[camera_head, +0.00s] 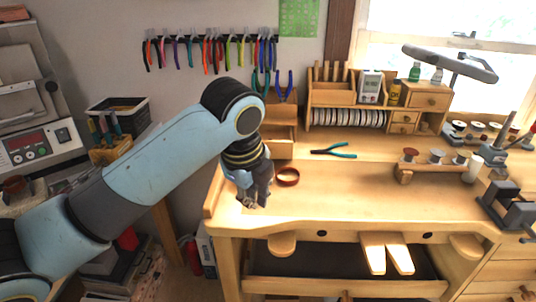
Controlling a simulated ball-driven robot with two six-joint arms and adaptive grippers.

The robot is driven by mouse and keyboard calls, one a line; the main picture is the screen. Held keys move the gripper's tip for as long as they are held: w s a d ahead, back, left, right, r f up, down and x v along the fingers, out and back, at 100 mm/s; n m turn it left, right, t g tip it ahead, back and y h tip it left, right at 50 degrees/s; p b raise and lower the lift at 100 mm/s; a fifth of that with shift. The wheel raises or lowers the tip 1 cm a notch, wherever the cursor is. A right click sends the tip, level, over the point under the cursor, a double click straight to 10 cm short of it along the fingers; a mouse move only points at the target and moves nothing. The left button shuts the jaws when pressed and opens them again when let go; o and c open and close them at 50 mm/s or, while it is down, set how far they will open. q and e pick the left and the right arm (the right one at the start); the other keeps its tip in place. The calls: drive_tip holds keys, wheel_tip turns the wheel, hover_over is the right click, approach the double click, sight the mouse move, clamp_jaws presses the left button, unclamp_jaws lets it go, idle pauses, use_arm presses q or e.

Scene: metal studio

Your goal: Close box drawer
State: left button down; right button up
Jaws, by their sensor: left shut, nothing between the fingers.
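My left gripper (251,203) points down at the left end of the wooden workbench (345,200), with its fingers together and nothing seen between them. A light wooden box (284,148) stands at the back left of the bench, just behind and right of my left wrist. Its lower part juts toward the front like a pulled-out drawer, and my wrist hides its left side. The gripper is in front of the box and apart from it. My right gripper is not in view.
A brown ring (287,176) lies close to the right of the gripper. Teal-handled pliers (334,151) lie further right. A wooden organizer with small drawers (428,101) stands at the back. A spool stand (433,163) and a vise (507,207) are at the right. The bench's front middle is clear.

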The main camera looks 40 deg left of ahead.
use_arm(q)
drive_tip(key=w+a+r+m, duration=0.1)
drive_tip(key=w, duration=0.1)
drive_tip(key=w+a+r+m, duration=0.1)
drive_tip(key=m, duration=0.1)
drive_tip(key=w+a+r+m, duration=0.1)
drive_tip(key=w+m, duration=0.1)
drive_tip(key=shift+w+a, duration=0.35)
drive_tip(key=shift+a, duration=0.05)
drive_tip(key=w+a+r+m, duration=0.5)
drive_tip(key=m, duration=0.2)
drive_tip(key=shift+g, duration=0.4)
drive_tip(key=x, duration=1)
drive_tip(key=shift+w+a+p, duration=0.1)
drive_tip(key=shift+a+p, duration=0.05)
drive_tip(key=shift+p, duration=0.25)
